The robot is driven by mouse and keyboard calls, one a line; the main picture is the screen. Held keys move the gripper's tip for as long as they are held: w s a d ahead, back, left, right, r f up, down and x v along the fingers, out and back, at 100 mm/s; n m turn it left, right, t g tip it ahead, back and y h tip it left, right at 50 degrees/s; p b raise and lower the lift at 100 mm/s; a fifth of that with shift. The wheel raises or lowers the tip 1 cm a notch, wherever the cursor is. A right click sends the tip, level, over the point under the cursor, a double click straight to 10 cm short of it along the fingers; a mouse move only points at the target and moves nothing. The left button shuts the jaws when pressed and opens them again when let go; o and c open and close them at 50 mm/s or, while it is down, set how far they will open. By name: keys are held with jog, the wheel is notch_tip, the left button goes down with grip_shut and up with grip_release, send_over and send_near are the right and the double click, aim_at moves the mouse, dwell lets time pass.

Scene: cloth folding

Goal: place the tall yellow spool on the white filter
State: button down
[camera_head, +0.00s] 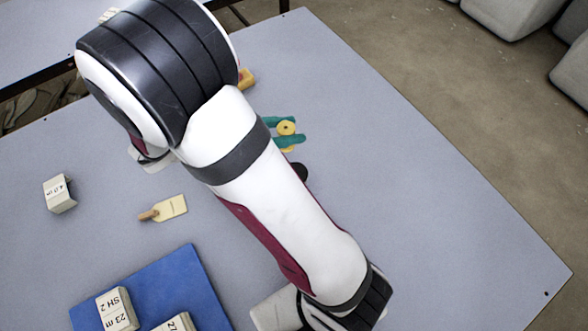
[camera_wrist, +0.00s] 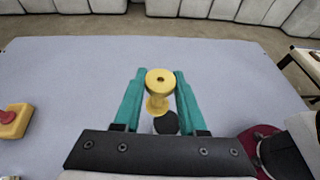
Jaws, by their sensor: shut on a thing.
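The tall yellow spool is between the teal fingers of my gripper (camera_wrist: 160,98). I cannot make out the white filter for certain in either view; my arm hides part of the table.
A black round thing (camera_head: 300,172) lies close to the spool; it also shows in the wrist view (camera_wrist: 166,124). A yellow block (camera_wrist: 15,121) with a red top stands left. A wooden-handled scraper (camera_head: 172,206), labelled blocks (camera_head: 58,193) and a blue mat (camera_head: 190,272) lie left. The table's right side is clear.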

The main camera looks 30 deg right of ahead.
jog(key=shift+m+g, duration=0.5)
jog(key=shift+g, duration=0.1)
jog(key=s+f, duration=0.1)
jog(key=f, duration=0.4)
jog(key=s+f, duration=0.1)
jog(key=f, duration=0.1)
jog(key=shift+s+d+f, duration=0.25)
jog(key=shift+s+f, duration=0.05)
jog(key=shift+f, duration=0.1)
jog(key=shift+c, duration=2.3)
grip_release()
